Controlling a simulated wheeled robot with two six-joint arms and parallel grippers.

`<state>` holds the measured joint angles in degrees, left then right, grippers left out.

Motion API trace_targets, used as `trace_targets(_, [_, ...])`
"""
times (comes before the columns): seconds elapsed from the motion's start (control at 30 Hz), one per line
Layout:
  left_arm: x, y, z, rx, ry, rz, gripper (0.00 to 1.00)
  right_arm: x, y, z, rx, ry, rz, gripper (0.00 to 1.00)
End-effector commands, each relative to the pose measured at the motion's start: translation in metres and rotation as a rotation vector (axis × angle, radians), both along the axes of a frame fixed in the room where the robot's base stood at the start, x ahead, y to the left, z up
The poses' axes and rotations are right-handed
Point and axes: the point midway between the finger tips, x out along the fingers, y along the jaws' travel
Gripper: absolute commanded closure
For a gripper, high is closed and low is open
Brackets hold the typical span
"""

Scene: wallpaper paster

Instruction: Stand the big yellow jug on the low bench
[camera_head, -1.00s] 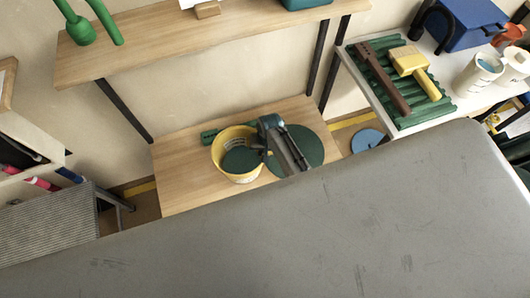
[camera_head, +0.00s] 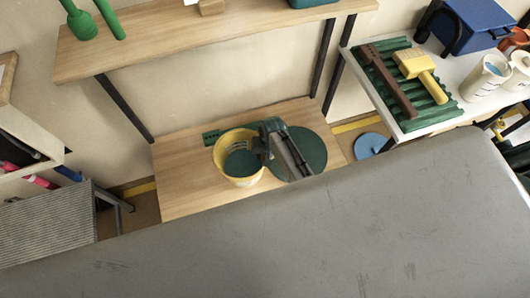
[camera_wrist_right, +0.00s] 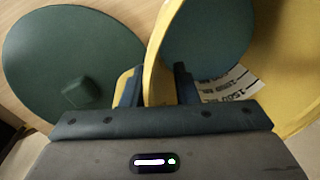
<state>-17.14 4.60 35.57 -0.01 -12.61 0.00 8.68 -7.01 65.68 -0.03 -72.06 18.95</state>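The big yellow jug (camera_head: 222,163) is on or just over the low bench (camera_head: 185,190), with its mouth facing up and its inside dark teal. My right gripper (camera_head: 266,142) is at the jug's right side. In the right wrist view the two dark fingers (camera_wrist_right: 160,88) are close together, with yellow jug wall (camera_wrist_right: 159,60) between them, so it looks shut on the jug. Printed volume marks show on the jug there. I cannot tell whether its base touches the bench. My left gripper is not in view.
A round dark green disc (camera_head: 312,150) lies on the bench right of the jug. A wooden shelf (camera_head: 150,50) is above. A grey surface (camera_head: 300,240) fills the front. The bench's left part is clear.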

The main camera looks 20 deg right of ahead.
Motion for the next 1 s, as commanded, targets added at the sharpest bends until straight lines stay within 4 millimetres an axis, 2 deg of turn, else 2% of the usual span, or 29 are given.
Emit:
trace_targets(0.17, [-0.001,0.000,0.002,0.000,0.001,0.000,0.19,0.000,-0.001,0.015,0.000,-0.002,0.000,0.73])
trace_targets(0.5, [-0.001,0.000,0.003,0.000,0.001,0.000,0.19,-0.002,-0.009,0.081,0.001,-0.004,-0.001,0.73])
trace_targets(0.7, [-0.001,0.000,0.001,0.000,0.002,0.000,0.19,-0.003,-0.013,0.111,0.000,-0.002,0.000,0.73])
trace_targets(1.0, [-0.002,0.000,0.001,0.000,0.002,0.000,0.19,-0.005,-0.014,0.122,0.000,0.000,0.000,0.73])
